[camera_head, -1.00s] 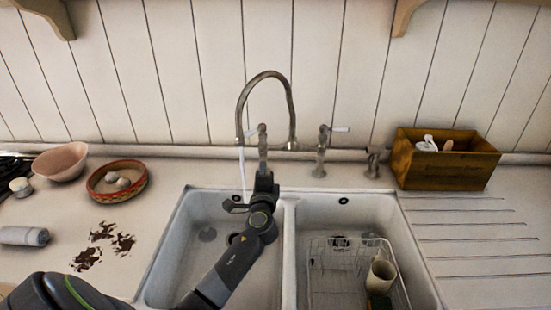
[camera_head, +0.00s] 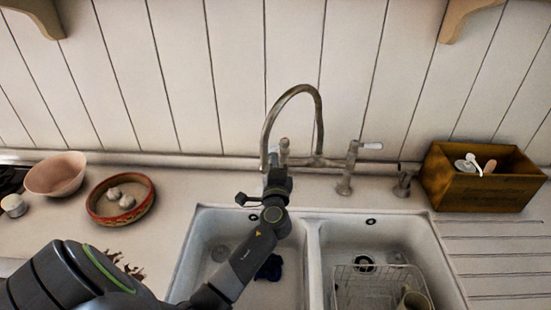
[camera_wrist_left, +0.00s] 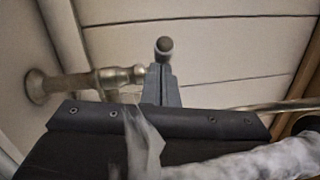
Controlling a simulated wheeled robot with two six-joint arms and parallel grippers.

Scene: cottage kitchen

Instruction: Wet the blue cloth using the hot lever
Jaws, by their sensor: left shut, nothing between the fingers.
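The blue cloth (camera_head: 268,267) lies crumpled in the left sink basin, partly hidden by my left arm. The arched tap (camera_head: 297,91) stands behind the sink, its spout end over the left basin. Its right lever (camera_head: 370,146) has a white handle; the left lever is mostly hidden behind my left gripper. My left gripper (camera_head: 278,172) is shut and empty, up at the tap's left side. In the left wrist view, its closed fingers (camera_wrist_left: 161,85) are close to a round metal end (camera_wrist_left: 164,45); contact is unclear. A silvery, water-like shape (camera_wrist_left: 143,145) crosses in front. My right gripper is out of view.
A wire rack (camera_head: 375,287) with a cup stands in the right basin. A wooden box (camera_head: 475,190) is at the right, above the grooved drainboard. A patterned bowl (camera_head: 105,217) and a pink bowl (camera_head: 55,174) stand at the left.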

